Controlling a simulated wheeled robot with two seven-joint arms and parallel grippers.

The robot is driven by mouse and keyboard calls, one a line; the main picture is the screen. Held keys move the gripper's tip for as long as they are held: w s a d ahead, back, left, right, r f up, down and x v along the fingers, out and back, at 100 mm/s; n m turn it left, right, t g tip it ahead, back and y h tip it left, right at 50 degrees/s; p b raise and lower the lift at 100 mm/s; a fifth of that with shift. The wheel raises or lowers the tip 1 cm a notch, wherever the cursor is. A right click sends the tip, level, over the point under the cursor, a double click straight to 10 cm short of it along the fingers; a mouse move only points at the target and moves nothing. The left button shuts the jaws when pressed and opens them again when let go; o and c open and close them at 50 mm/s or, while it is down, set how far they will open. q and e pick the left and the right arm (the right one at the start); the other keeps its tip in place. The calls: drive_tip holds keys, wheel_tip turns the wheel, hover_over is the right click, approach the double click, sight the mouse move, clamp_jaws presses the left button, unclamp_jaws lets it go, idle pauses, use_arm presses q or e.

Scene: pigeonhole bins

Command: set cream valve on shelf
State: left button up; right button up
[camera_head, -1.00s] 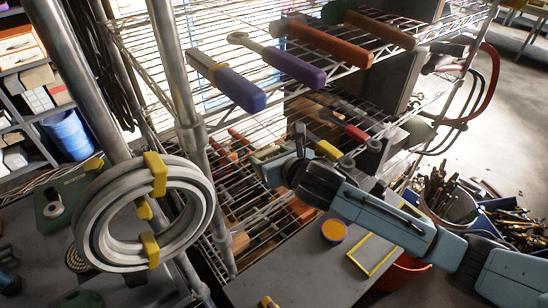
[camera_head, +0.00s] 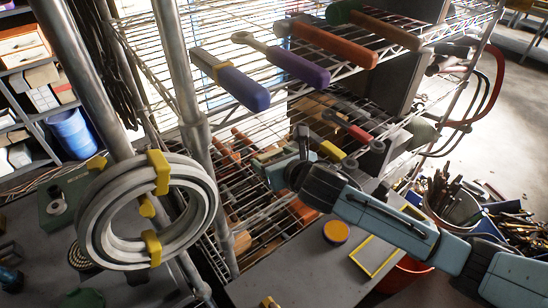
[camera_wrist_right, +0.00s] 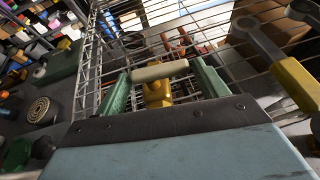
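The cream valve (camera_wrist_right: 160,71) shows in the right wrist view as a cream crossbar on a yellow body (camera_wrist_right: 157,94). My right gripper (camera_wrist_right: 161,75) has its two green fingers against the ends of the crossbar and holds it. In the head view my right gripper (camera_head: 274,158) reaches in from the right, between the levels of the wire shelf (camera_head: 283,106). The valve is small and mostly hidden there. In the wrist view wire shelf bars (camera_wrist_right: 225,22) lie beyond the valve; I cannot tell whether it touches them. My left gripper is not in view.
A yellow-handled wrench (camera_wrist_right: 297,80) lies right of my right gripper. A purple-handled wrench (camera_head: 298,68) and orange-handled tools (camera_head: 335,45) lie on the level above. A metal post (camera_head: 183,75) and a hose coil (camera_head: 105,215) stand left. A grey table (camera_head: 300,275) is below.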

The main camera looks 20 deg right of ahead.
idle(0.3)
drive_tip(key=o, duration=0.6)
drive_tip(key=shift+c, duration=0.2)
drive_tip(key=shift+f, duration=0.1)
drive_tip(key=shift+p+v, duration=1.15)
drive_tip(key=shift+v, duration=0.1)
drive_tip(key=shift+p+v, duration=0.3)
drive_tip(key=shift+v, duration=1.95)
drive_tip(key=s+d, duration=0.2)
drive_tip(key=s, duration=0.7)
drive_tip(key=shift+s+d, duration=0.25)
drive_tip(key=shift+s, duration=0.1)
